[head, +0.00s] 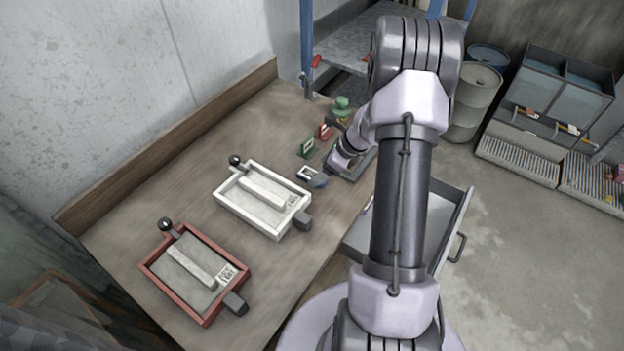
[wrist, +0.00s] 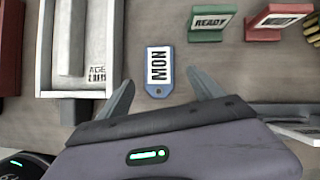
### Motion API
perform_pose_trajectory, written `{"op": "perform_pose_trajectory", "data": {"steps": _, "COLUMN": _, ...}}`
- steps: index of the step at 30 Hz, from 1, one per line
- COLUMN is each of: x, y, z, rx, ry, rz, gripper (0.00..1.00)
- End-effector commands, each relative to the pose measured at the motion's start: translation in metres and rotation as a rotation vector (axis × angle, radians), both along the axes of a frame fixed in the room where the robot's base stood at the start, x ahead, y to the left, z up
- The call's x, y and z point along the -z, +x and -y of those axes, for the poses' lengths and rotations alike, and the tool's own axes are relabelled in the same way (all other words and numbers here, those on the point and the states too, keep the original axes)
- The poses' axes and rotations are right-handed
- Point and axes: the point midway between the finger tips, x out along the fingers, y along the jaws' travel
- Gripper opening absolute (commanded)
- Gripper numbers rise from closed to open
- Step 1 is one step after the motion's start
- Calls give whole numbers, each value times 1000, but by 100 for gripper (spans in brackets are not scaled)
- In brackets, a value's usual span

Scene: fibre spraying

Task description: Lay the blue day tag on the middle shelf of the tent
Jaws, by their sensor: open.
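The blue day tag (wrist: 152,86) lies flat on the wooden bench, with a white face reading MON and a hole at its near end. It also shows in the head view (head: 304,173), partly beside my gripper. My gripper (wrist: 162,77) is open and empty. Its two fingers sit either side of the tag's near end, apart from it in the picture. My gripper in the head view (head: 316,179) is low over the bench. I cannot identify the tent's middle shelf for sure in these frames.
A white tray (head: 232,211) and a red tray (head: 158,274) stand on the bench. A green READY sign (wrist: 209,37) and a red sign (wrist: 268,36) stand beyond the tag. A blue-posted rack (head: 307,45) stands at the back. An open drawer (head: 455,222) juts out right.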

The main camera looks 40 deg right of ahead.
Motion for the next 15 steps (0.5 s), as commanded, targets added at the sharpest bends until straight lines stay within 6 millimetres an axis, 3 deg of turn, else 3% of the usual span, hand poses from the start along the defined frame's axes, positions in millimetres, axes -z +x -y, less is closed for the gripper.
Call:
{"op": "perform_pose_trajectory", "data": {"steps": 1, "x": 13, "y": 3, "z": -5, "rx": -2, "ry": -1, "rz": -1, "gripper": 76}}
{"op": "perform_pose_trajectory", "data": {"steps": 3, "x": 21, "y": 8, "z": -7, "rx": -2, "ry": 0, "rz": 0, "gripper": 76}}
{"op": "perform_pose_trajectory", "data": {"steps": 11, "x": 24, "y": 11, "z": -8, "rx": -1, "ry": -2, "rz": 1, "gripper": 76}}
{"op": "perform_pose_trajectory", "data": {"steps": 15, "x": 24, "y": 11, "z": -8, "rx": -1, "ry": -2, "rz": 1, "gripper": 50}}
